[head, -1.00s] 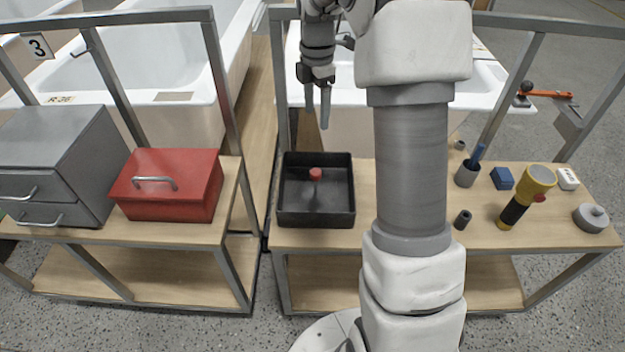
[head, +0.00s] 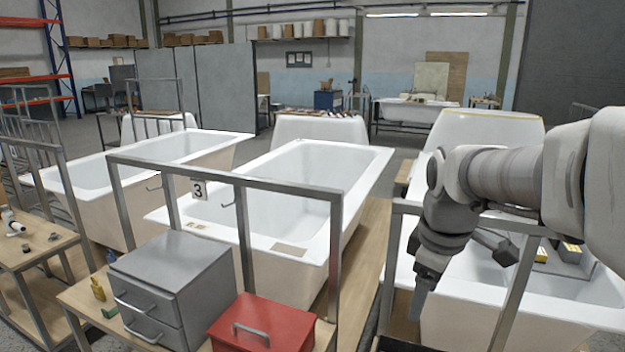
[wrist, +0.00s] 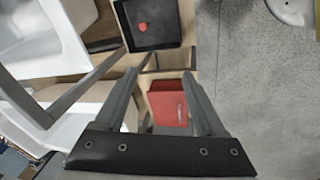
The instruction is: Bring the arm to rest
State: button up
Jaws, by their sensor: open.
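My arm reaches in from the right in the head view. My gripper (head: 420,292) hangs pointing down in front of the right-hand bathtub (head: 570,312), near the metal frame. In the wrist view my gripper (wrist: 160,78) has its two fingers wide apart with nothing between them that is held. The black tray (wrist: 152,24) with a small red piece (wrist: 142,27) in it lies beyond the fingers, below. The red box (wrist: 167,105) shows between the fingers, further off.
A grey drawer cabinet (head: 172,280) and the red toolbox (head: 262,325) stand on the left bench. Metal uprights and rails (head: 225,175) rise behind them. White bathtubs (head: 290,190) fill the middle.

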jog(key=s+a+r+m+t+p, duration=0.1)
jog(key=s+a+r+m+p, duration=0.1)
jog(key=s+m, duration=0.3)
jog(key=s+a+r+m+t+p, duration=0.2)
jog(key=s+m, duration=0.3)
jog(key=s, duration=0.4)
jog(key=shift+s+r+p, duration=0.3)
jog(key=shift+s, duration=0.1)
jog(key=c, duration=0.4)
jog(key=shift+o, duration=0.2)
jog(key=shift+d, duration=0.1)
jog(key=shift+d, duration=0.1)
